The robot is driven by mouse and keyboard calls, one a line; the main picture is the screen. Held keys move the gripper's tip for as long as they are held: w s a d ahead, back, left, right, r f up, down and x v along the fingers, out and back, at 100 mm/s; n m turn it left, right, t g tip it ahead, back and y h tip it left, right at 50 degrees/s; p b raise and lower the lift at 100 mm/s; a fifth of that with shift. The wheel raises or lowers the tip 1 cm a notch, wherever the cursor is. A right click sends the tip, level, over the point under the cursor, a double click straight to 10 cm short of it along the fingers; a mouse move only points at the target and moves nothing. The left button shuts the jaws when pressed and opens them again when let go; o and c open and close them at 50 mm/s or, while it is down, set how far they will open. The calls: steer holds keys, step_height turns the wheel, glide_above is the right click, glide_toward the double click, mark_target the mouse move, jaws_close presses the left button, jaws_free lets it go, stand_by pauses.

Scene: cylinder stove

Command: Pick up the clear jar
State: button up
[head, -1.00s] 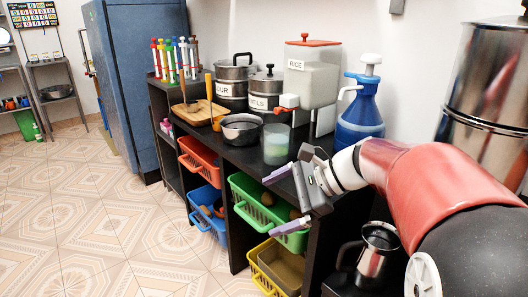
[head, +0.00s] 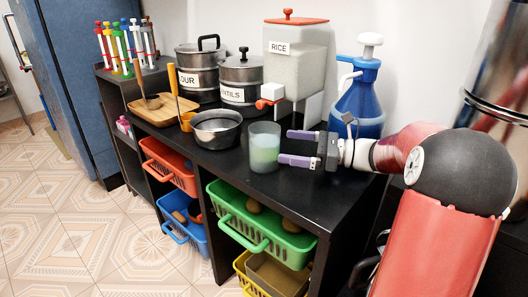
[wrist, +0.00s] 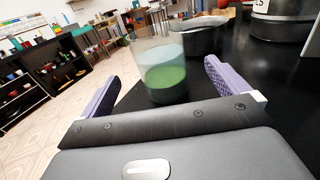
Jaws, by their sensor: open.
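The clear jar (head: 264,147) stands upright on the black counter and holds something pale green in its lower part. In the wrist view the jar (wrist: 163,72) stands ahead of my gripper, between the lines of its two fingers. My gripper (head: 293,148) is open at counter height, just right of the jar, its purple fingers pointing left at it. In the wrist view the finger pads (wrist: 157,84) are wide apart with nothing between them; the jar appears just beyond the tips. I cannot tell whether a fingertip touches it.
A dark metal bowl (head: 216,129) stands close left of the jar. The rice dispenser (head: 298,60) and a blue pump bottle (head: 358,105) stand behind. Labelled pots (head: 241,80) are at the back. The counter's front edge (head: 258,190) is near. Green basket (head: 262,222) sits below.

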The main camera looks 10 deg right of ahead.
mark_target(264, 150)
steer(key=shift+f, duration=0.95)
steer(key=shift+a, duration=0.15)
steer(key=x, duration=0.7)
steer(key=shift+a, duration=0.15)
steer(key=c, duration=1.4)
step_height(264, 150, up, 10)
steer(key=shift+w+r+p, duration=0.1)
steer(key=shift+p, duration=0.45)
